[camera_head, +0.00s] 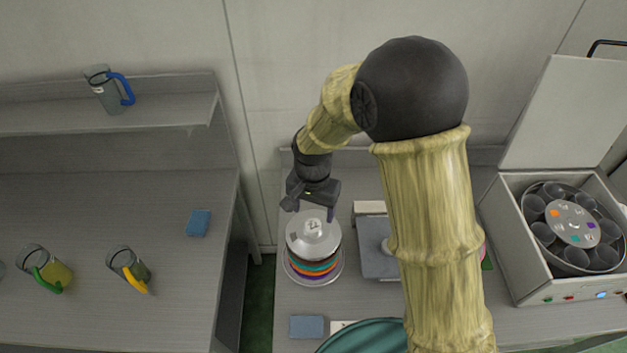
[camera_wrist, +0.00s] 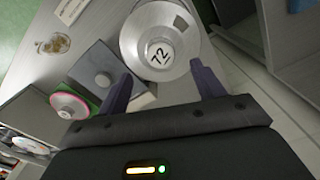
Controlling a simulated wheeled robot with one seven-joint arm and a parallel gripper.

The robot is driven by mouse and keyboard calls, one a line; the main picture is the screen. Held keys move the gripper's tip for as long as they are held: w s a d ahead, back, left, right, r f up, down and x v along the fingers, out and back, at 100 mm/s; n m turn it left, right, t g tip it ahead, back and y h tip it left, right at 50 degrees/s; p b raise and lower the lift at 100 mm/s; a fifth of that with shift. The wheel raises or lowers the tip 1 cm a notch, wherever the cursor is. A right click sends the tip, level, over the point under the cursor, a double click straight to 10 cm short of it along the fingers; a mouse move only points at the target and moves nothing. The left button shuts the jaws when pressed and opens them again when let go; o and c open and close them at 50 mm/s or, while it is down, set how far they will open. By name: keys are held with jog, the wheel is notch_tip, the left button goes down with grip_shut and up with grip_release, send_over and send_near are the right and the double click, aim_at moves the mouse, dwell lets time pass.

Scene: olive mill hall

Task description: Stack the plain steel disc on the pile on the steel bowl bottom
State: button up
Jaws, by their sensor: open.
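The pile (camera_head: 314,263) of coloured discs stands on the bench, on the round steel bowl bottom (camera_head: 313,284), whose rim shows around it. A plain grey steel disc (camera_head: 300,239) with a raised hub marked 72 lies on top of the pile; it looks level. The disc also shows in the wrist view (camera_wrist: 140,38), beyond the fingertips. My gripper (camera_head: 316,212) is open just above the back of the pile. Its two fingers show apart in the wrist view (camera_wrist: 163,70), on either side of the disc's near edge, with nothing gripped between them.
A grey block with a knob (camera_head: 378,262) stands right of the pile, partly behind my arm. A teal bowl (camera_head: 365,338) and blue sponge (camera_head: 306,326) lie in front. An open white machine (camera_head: 520,235) stands at right. Jugs (camera_head: 128,268) stand on the left counter, across a gap.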

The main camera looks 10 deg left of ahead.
aim_at(313, 225)
notch_tip(313, 225, up, 11)
jog(key=b, duration=0.1)
jog(key=shift+b, duration=0.35)
jog(key=shift+r, duration=0.1)
dwell(0.5)
jog(key=s+d+f+t, duration=0.1)
jog(key=s+d, duration=0.1)
jog(key=d, duration=0.6)
jog(key=s+d+f+n, duration=0.1)
jog(key=s+d+f, duration=0.1)
jog(key=d, duration=0.7)
jog(key=s+d+f+t, duration=0.1)
jog(key=s+d+f, duration=0.1)
jog(key=d, duration=0.6)
jog(key=shift+s+d+n+t, duration=0.3)
jog(key=shift+s+d+n, duration=0.1)
jog(key=shift+s, duration=0.15)
